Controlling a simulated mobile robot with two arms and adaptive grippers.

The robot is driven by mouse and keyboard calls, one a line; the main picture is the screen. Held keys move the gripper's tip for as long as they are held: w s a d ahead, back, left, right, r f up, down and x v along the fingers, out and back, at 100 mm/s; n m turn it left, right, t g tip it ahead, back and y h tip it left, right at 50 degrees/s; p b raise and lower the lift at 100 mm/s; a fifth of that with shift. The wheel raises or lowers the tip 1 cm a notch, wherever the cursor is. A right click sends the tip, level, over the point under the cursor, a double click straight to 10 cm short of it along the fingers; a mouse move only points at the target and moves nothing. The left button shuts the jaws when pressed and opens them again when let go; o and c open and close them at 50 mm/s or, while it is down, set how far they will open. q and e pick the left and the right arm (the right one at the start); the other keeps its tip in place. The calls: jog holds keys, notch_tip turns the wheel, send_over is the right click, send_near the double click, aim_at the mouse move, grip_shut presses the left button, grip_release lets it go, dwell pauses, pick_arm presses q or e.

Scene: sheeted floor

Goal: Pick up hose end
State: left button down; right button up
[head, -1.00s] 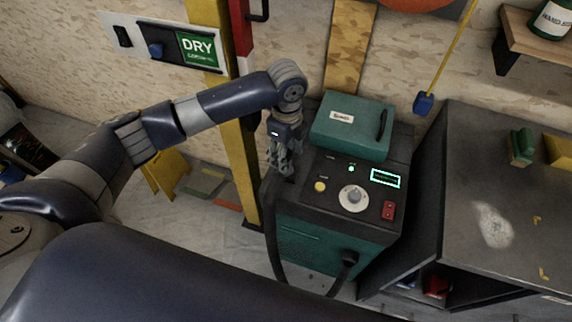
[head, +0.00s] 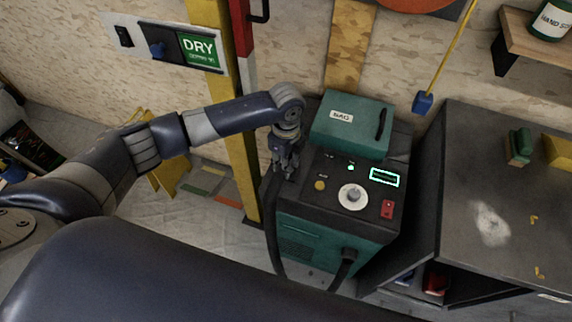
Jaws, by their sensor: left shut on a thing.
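The black hose (head: 272,235) hangs down along the left side of a green and black machine (head: 310,243). Its upper end is at my left gripper (head: 283,172), which is shut on it beside the machine's top panel. The fingers hide part of the hose end. Another stretch of hose (head: 345,268) joins a port on the machine's front. The lower loop of the hose is hidden behind my own body. My right gripper does not show.
A green case (head: 352,123) sits on the machine's back. A dark cabinet (head: 500,190) stands to the right. A yellow post (head: 243,170) rises close behind my left gripper. A yellow floor sign (head: 165,173) stands farther left.

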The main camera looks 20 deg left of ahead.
pick_arm(q)
jog(key=shift+w+r, duration=0.1)
jog(key=shift+r, duration=0.35)
notch_tip(320, 180, up, 2)
jog(key=shift+r+b, duration=0.25)
jog(key=shift+b, duration=0.25)
jog(key=s+d, duration=0.2)
jog(key=s, duration=0.5)
jog(key=s+d+r+b, duration=0.1)
jog(key=s+d, duration=0.2)
jog(key=s, duration=0.5)
jog(key=shift+s+d+r+b, duration=0.15)
jog(key=shift+r+b, duration=0.15)
